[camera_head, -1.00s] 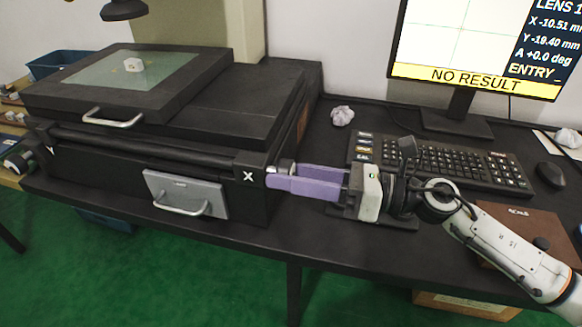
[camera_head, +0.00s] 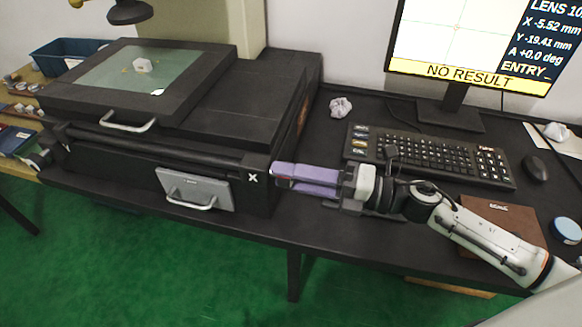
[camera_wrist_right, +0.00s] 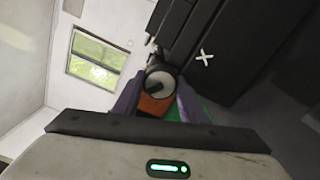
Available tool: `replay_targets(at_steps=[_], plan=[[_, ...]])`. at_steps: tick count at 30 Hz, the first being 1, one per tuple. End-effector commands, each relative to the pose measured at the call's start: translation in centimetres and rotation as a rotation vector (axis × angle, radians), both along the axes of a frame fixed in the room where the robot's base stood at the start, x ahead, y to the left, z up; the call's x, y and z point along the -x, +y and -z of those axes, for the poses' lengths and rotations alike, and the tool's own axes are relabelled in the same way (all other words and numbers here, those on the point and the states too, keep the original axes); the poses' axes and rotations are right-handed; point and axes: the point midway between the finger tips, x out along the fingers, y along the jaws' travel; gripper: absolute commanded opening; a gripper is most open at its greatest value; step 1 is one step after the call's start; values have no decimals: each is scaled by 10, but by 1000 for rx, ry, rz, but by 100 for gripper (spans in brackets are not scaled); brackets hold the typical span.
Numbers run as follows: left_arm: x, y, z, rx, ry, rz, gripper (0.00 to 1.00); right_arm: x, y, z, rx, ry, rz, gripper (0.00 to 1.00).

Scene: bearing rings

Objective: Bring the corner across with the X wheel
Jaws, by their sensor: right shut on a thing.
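The measuring machine's stage (camera_head: 200,100) is black with a glass plate (camera_head: 112,72). A small pale ring or part (camera_head: 142,65) sits on the glass. A white X (camera_head: 253,178) marks the right end of the base, and it also shows in the right wrist view (camera_wrist_right: 205,57). My right gripper (camera_head: 280,177) has purple fingers and is shut on the X wheel beside that mark. The wheel (camera_wrist_right: 160,84) shows between the fingers in the right wrist view, silvery with an orange part below. The screen (camera_head: 470,40) reads X -5.52 mm, Y -19.41 mm, NO RESULT. My left gripper is not in view.
A keyboard (camera_head: 430,152), a mouse (camera_head: 535,168) and a brown notebook (camera_head: 497,222) lie right of the machine. Crumpled paper (camera_head: 340,107) lies behind my right gripper. A blue bin (camera_head: 68,55) and small parts stand at the far left. A handled grey plate (camera_head: 195,188) is on the machine's front.

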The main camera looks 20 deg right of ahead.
Motion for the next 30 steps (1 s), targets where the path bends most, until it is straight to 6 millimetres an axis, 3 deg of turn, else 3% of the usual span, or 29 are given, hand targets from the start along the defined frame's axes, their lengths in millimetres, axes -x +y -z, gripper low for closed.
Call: replay_targets(at_steps=[9, 24, 25, 28, 30], plan=[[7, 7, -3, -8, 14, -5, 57, 0, 0, -1, -61, 92, 0, 16], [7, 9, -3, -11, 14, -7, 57, 0, 0, 0, -72, 107, 0, 16], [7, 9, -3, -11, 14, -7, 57, 0, 0, 0, -72, 106, 0, 40], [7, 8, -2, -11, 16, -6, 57, 0, 0, 0, -72, 106, 0, 57], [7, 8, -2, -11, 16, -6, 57, 0, 0, 0, -72, 106, 0, 57]])
